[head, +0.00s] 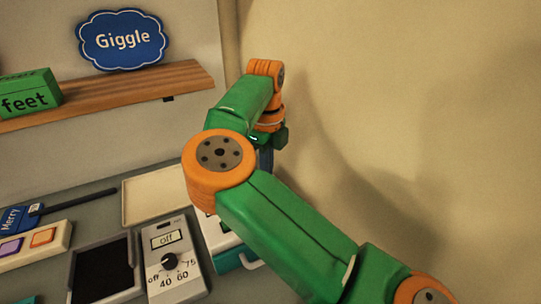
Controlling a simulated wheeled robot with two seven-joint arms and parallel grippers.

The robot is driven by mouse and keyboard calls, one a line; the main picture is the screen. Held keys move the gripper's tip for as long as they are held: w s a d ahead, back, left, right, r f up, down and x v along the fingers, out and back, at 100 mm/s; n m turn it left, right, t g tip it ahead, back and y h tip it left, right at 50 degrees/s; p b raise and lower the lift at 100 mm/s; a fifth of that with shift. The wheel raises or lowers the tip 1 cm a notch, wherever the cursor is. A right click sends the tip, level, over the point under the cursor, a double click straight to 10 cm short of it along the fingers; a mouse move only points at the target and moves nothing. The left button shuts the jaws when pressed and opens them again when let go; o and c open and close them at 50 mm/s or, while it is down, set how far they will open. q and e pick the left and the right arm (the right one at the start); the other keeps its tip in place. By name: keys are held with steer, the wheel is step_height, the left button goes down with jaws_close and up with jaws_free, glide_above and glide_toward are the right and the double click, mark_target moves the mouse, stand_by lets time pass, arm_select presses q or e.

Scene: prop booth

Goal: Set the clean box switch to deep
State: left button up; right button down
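No switch marked "deep" shows, and I cannot read "clean" on anything. A white and teal box (222,236) sits on the counter, largely hidden behind my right arm; I cannot tell whether it is the clean box. My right arm comes in from the lower right and bends over this box. The end of its hand (266,157) points down behind the elbow; its fingertips are hidden, so its opening does not show. My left gripper is not in view.
A grey dial panel (174,262) reads "off". Left of it are a dark tray (103,268), a button strip (30,245) and a blue "Merry" tag (14,218). A pale tray (157,194) lies behind. A wooden shelf (130,90) holds a green box (28,94) and "Giggle" sign (122,40).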

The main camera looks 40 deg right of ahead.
steer(key=shift+f+b, duration=0.55)
steer(key=shift+f, duration=0.05)
steer(key=shift+r, duration=0.1)
step_height(320, 180, up, 7)
steer(key=p, duration=0.5)
steer(key=shift+p, duration=0.3)
